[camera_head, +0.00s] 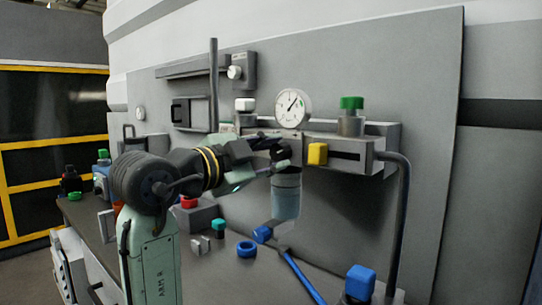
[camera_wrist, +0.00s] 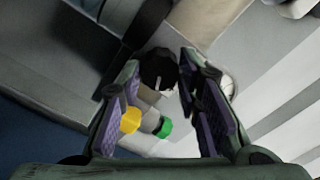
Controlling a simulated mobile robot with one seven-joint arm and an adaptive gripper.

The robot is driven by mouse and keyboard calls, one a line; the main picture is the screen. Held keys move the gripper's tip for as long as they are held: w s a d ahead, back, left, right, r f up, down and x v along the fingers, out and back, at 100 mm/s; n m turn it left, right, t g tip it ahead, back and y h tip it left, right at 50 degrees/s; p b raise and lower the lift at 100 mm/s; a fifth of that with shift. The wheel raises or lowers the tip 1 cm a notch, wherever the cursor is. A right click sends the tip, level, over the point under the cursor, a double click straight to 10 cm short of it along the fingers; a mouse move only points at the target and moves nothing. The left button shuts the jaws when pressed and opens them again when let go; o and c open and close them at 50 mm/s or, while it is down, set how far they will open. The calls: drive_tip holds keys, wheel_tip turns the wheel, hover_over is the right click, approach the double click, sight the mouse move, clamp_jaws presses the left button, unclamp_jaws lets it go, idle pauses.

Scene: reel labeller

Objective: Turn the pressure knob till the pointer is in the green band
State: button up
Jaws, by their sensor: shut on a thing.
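The black pressure knob (camera_wrist: 157,66) sits between the fingertips of my gripper (camera_wrist: 158,84) in the wrist view. My gripper is shut on it, with a purple-padded finger on each side. In the head view my gripper (camera_head: 281,153) reaches the front of the grey regulator block, and the knob is hard to make out there. The round white pressure gauge (camera_head: 292,107) stands just above the block. Its dark pointer leans to the upper right. A small green mark shows near the right of the dial, but I cannot tell whether the pointer lies in it.
A yellow block (camera_head: 317,154) and a green-capped fitting (camera_head: 351,115) are right of my gripper. A clear bluish bowl (camera_head: 286,196) hangs below it. A blue ring (camera_head: 247,249), a blue-handled tool (camera_head: 302,277) and a red button box (camera_head: 196,214) are on the bench.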

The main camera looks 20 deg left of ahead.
drive_tip(key=o, duration=1.1)
drive_tip(key=shift+o, duration=0.2)
drive_tip(key=v, duration=1.2)
drive_tip(key=shift+s, duration=0.1)
